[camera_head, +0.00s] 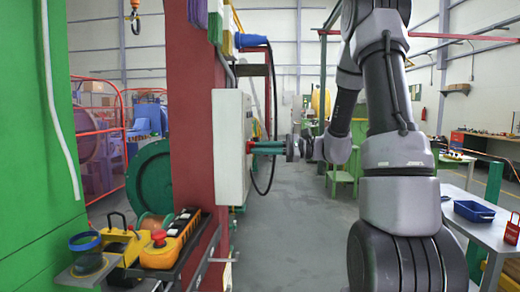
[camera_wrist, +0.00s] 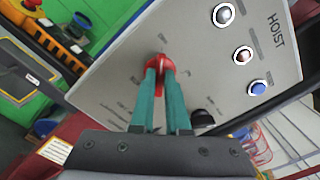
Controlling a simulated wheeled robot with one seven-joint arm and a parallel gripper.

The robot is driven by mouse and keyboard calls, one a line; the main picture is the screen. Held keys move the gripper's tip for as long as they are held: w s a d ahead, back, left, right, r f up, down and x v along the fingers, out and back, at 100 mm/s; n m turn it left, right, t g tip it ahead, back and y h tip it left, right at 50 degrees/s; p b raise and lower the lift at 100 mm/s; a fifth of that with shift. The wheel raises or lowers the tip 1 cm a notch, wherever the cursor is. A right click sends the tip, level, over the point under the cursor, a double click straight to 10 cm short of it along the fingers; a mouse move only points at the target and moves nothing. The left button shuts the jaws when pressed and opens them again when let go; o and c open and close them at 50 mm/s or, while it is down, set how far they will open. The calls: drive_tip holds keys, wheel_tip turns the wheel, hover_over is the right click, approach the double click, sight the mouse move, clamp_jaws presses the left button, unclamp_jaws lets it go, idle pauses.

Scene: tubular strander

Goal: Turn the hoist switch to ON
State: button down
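The hoist panel is a pale grey box (camera_head: 229,165) on the dark red column; its face (camera_wrist: 105,85) fills the middle of the wrist view, with the word HOIST at upper right. A red switch knob (camera_wrist: 161,58) is on that face. My gripper (camera_wrist: 160,74) has its two teal fingers close together at the knob, with red showing between and just beyond the tips; it looks shut on the knob. In the head view my gripper (camera_head: 250,147) reaches the panel from the right. The knob's setting and its markings are too small or hidden to read.
A black cable (camera_head: 273,120) hangs behind the panel. A yellow control box (camera_head: 165,245) is at lower left. The aisle floor is clear.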

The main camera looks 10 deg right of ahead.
drive_tip(key=shift+m, duration=8.9)
drive_tip(key=c, duration=0.9)
unclamp_jaws()
drive_tip(key=shift+d, duration=0.1)
drive_tip(key=v, duration=1)
drive_tip(key=shift+d, duration=0.35)
